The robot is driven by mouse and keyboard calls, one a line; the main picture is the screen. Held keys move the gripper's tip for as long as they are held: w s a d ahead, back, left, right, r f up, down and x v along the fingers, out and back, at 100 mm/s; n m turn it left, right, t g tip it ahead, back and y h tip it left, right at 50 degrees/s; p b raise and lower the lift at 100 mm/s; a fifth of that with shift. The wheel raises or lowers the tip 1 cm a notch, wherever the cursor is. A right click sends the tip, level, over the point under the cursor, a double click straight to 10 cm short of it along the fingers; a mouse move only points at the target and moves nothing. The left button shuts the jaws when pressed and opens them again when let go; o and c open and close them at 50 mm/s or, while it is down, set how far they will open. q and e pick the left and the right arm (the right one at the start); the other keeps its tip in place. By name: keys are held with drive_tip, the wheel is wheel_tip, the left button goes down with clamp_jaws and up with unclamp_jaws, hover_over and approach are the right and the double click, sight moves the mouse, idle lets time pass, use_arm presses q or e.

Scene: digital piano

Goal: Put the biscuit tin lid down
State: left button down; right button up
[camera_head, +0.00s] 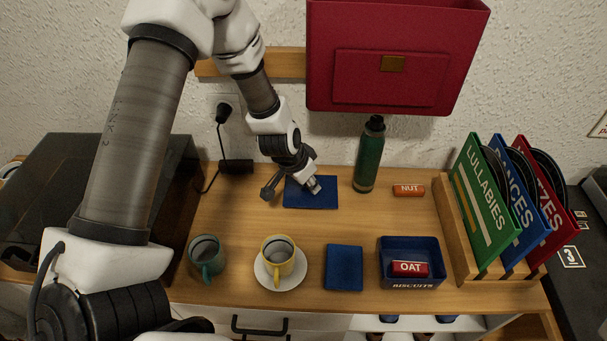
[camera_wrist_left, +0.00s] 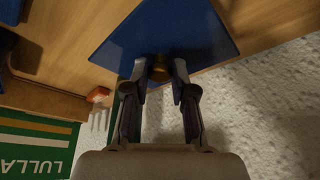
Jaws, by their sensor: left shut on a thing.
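The biscuit tin lid (camera_head: 325,194) is a flat dark-blue square at the back of the wooden top, left of the green bottle. My left gripper (camera_head: 292,188) is over it, shut on its small brass knob (camera_wrist_left: 160,68). In the left wrist view the blue lid (camera_wrist_left: 165,30) fills the space beyond my fingertips (camera_wrist_left: 159,88). I cannot tell whether the lid touches the top or hangs just above it. The open blue biscuit tin (camera_head: 411,282) stands at front right with a red OAT pack (camera_head: 410,268) inside. My right gripper is not in view.
A flat blue square (camera_head: 344,268) lies left of the tin. Left of that are a yellow cup (camera_head: 278,258) on a saucer and a green cup (camera_head: 206,258). The green bottle (camera_head: 369,155), red NUT pack (camera_head: 408,190) and record rack (camera_head: 456,236) stand right of the lid.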

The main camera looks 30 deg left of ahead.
use_arm(q)
drive_tip(key=shift+w+a+p, duration=0.15)
drive_tip(key=shift+w+a, duration=0.15)
drive_tip(key=shift+a, duration=0.35)
drive_tip(key=shift+w+a+p, duration=0.15)
drive_tip(key=shift+w+a, duration=0.1)
drive_tip(key=shift+a, duration=0.35)
wheel_tip(320, 180, down, 4)
drive_tip(key=shift+a+r+b, duration=0.1)
drive_tip(key=shift+r+b, duration=0.1)
drive_tip(key=shift+b, duration=0.95)
drive_tip(key=shift+w+f, duration=0.15)
drive_tip(key=shift+f, duration=0.1)
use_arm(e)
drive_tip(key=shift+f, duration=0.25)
use_arm(q)
drive_tip(key=shift+f, duration=0.1)
drive_tip(key=c, duration=1)
unclamp_jaws()
drive_tip(key=shift+c, duration=0.2)
drive_tip(key=shift+o, duration=0.4)
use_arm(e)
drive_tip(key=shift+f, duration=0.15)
